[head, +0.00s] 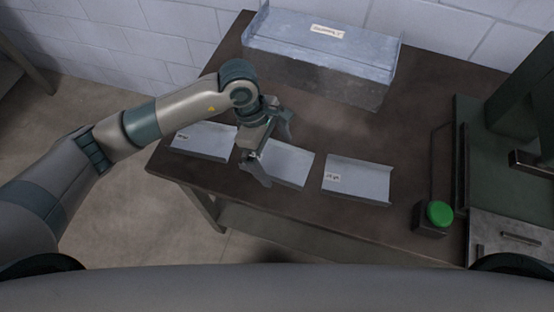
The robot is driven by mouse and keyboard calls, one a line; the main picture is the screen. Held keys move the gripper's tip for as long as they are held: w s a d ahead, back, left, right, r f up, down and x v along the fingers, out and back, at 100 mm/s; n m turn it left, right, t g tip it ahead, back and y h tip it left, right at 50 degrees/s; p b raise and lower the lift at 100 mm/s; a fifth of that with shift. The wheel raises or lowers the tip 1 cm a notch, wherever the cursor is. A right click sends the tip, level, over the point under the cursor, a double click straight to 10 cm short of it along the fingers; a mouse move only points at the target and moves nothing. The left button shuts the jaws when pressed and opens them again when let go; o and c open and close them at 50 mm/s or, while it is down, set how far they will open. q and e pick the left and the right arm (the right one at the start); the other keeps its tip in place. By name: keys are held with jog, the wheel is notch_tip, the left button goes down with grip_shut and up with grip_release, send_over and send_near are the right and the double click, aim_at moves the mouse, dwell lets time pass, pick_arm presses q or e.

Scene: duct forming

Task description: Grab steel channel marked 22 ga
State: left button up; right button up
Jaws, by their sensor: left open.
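Three small grey steel channels lie in a row on the brown table. The left channel (208,142) has a small label at its left end, too small to read. The middle channel (288,166) is partly covered by my left gripper, and no label shows on it. The right channel (358,182) has a white label whose print I cannot read surely. Which one is marked 22 ga I cannot tell. My left gripper (272,158) is open over the left part of the middle channel, its fingers either side of that end; contact cannot be told. My right gripper is out of view.
A large labelled metal channel (320,50) lies at the table's back. A dark green machine (520,130) stands at right, with a green button (439,213) on a dark box before it. The table (410,130) is bare between the large channel and the machine.

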aim_at(276, 162)
pick_arm(q)
jog(key=c, duration=1.3)
jog(key=shift+o, duration=0.2)
jog(key=shift+r, duration=0.1)
jog(key=shift+r+b, duration=0.6)
jog(key=shift+r, duration=0.15)
jog(key=shift+d+r+b, duration=0.2)
jog(key=shift+r+b, duration=0.45)
jog(key=shift+r, duration=0.55)
jog(key=s+d+r+b, duration=0.3)
jog(key=s+d+r, duration=0.4)
jog(key=d, duration=0.1)
jog(key=shift+d+b, duration=0.35)
jog(key=shift+d, duration=0.05)
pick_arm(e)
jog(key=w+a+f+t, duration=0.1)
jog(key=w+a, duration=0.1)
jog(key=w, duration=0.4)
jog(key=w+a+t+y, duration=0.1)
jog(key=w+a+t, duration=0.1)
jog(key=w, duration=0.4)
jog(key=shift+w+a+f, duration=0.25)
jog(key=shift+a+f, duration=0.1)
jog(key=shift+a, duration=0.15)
pick_arm(q)
jog(key=shift+s, duration=0.1)
